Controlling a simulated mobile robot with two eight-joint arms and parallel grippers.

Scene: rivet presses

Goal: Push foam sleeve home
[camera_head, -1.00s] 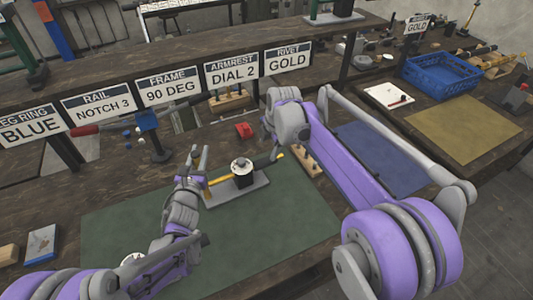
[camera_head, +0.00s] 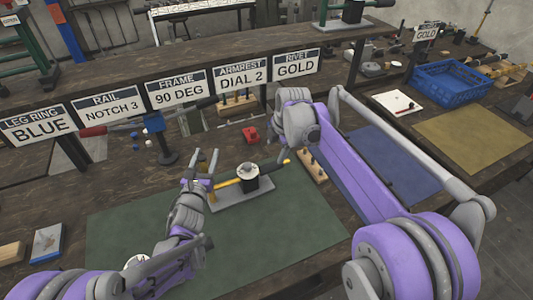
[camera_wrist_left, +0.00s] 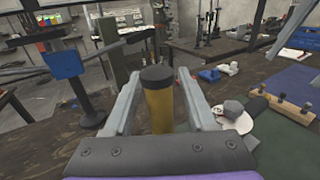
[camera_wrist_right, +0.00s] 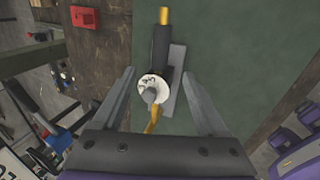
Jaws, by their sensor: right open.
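A small grey fixture (camera_head: 241,195) stands on the green mat with a white round dial (camera_head: 248,171) on top. A yellow rod (camera_head: 224,184) runs through it, and a black sleeve (camera_wrist_right: 160,46) sits on the rod on one side, with the yellow tip showing beyond. My left gripper (camera_head: 207,157) is open at the rod's left end. In the left wrist view, the black-capped yellow end (camera_wrist_left: 158,90) stands between its spread fingers, apart from both. My right gripper (camera_wrist_right: 158,85) is open above the fixture. Its fingertips are largely hidden by its own arm in the head view.
A red block (camera_head: 250,134) and a wooden peg block (camera_head: 311,165) lie near the fixture. A blue-topped stand (camera_head: 154,123) is behind. Label signs (camera_head: 242,74) line the raised shelf. A blue crate (camera_head: 447,83) is at right. The green mat (camera_head: 270,232) is clear in front.

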